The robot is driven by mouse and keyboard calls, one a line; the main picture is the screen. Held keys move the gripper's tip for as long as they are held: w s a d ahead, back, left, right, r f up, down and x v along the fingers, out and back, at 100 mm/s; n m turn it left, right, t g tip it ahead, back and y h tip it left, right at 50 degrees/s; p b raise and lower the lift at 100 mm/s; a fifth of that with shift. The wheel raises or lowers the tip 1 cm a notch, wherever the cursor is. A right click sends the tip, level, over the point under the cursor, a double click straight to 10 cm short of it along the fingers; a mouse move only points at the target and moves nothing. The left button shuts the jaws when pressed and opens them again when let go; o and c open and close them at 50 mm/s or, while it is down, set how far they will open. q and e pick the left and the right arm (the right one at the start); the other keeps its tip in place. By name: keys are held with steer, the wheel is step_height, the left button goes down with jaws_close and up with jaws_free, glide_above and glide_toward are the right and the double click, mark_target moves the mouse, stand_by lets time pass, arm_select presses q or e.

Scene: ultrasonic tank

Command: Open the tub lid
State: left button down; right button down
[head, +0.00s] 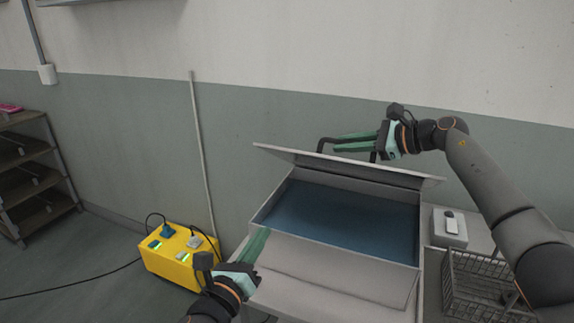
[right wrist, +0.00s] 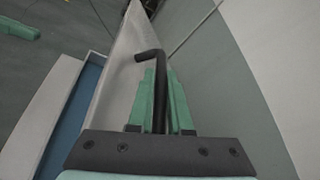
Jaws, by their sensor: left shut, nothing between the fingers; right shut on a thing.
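The tub (head: 262,212) is a light grey box with blue liquid inside. Its lid (head: 300,158) is raised along the back edge and seen nearly edge-on, so the blue inside shows. My right gripper (head: 340,142) is behind the lid's upper edge, shut on the black lid handle (head: 322,143). In the right wrist view the bent handle (right wrist: 150,55) runs between the green fingers, beside the lid's face (right wrist: 117,75). My left gripper (head: 264,236) is shut and empty at the tub's front left corner.
A yellow box (head: 170,262) with cables stands on the floor at left. A wire basket (head: 478,285) and a small grey device (head: 449,229) sit right of the tub. A shelf rack (head: 35,175) stands far left. The wall is close behind the tub.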

arm_select(q)
step_height(320, 180, up, 5)
steer(key=m+t, duration=0.1)
steer(key=m, duration=0.3)
glide_toward(294, 154)
step_height(294, 154, down, 2)
steer(key=w, duration=0.2)
steer(key=shift+m+h, duration=0.3)
steer(key=shift+h, duration=0.1)
steer(key=shift+w+d+r, duration=0.35)
steer(key=shift+w+r, duration=0.35)
steer(key=shift+w, duration=0.1)
steer(key=shift+w+d+r, duration=0.35)
steer(key=shift+w+r, duration=0.4)
steer(key=shift+w, duration=0.05)
